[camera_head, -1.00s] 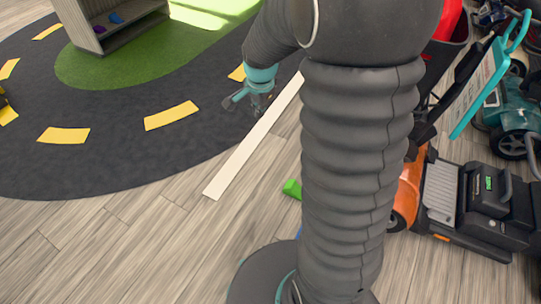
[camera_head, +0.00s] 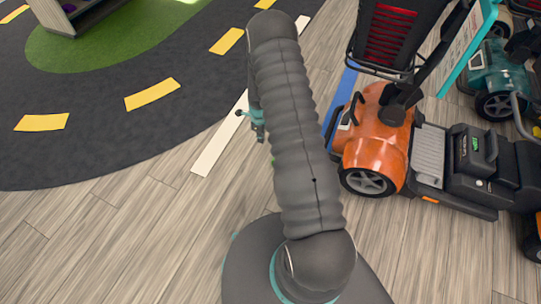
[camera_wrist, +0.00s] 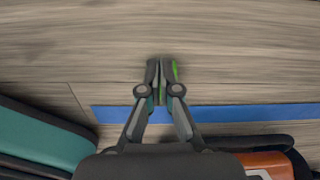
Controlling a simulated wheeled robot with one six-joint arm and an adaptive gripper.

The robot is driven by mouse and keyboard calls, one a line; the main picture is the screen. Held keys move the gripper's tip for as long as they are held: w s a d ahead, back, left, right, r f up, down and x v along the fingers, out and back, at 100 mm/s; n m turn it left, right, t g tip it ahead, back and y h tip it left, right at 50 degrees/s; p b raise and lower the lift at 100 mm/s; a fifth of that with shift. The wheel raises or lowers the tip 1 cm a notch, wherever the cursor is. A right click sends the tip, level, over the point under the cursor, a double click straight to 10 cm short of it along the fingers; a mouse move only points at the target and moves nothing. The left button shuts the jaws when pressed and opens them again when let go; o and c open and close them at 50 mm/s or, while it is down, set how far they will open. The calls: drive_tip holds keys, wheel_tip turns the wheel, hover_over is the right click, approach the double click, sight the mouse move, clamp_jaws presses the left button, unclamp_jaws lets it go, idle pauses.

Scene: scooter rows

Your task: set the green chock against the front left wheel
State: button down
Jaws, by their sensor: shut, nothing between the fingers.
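The green chock shows only as a small green bit (camera_head: 273,163) beside my arm in the head view; my arm hides the rest. In the wrist view, thin green slivers (camera_wrist: 175,69) show behind my fingertips. My gripper (camera_wrist: 161,64) is shut and empty, with its fingertips over the chock; I cannot tell the height between them. In the head view my gripper (camera_head: 257,128) is partly hidden by my arm. The orange scooter (camera_head: 380,140) stands to the right, its near front wheel (camera_head: 368,182) in clear view, apart from the chock.
A blue floor strip (camera_head: 342,100) runs beside the orange scooter, and it crosses the wrist view (camera_wrist: 250,112). A white strip (camera_head: 220,135) borders the dark track mat (camera_head: 90,150) at left. A teal scooter (camera_head: 497,75) stands behind. Wood floor at lower left is clear.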

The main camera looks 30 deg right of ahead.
drive_tip(key=b, duration=0.1)
approach(270, 160)
drive_tip(key=w+f, duration=0.1)
drive_tip(key=f, duration=0.1)
drive_tip(key=w+a+f, duration=0.1)
drive_tip(key=f, duration=0.1)
drive_tip(key=w+a+f, duration=0.1)
drive_tip(key=f, duration=0.1)
drive_tip(key=shift+a, duration=0.15)
drive_tip(key=shift+s+d+f, duration=0.25)
drive_tip(key=shift+s+d, duration=0.7)
drive_tip(key=shift+s, duration=0.1)
drive_tip(key=shift+s+d, duration=0.35)
drive_tip(key=shift+s, duration=0.05)
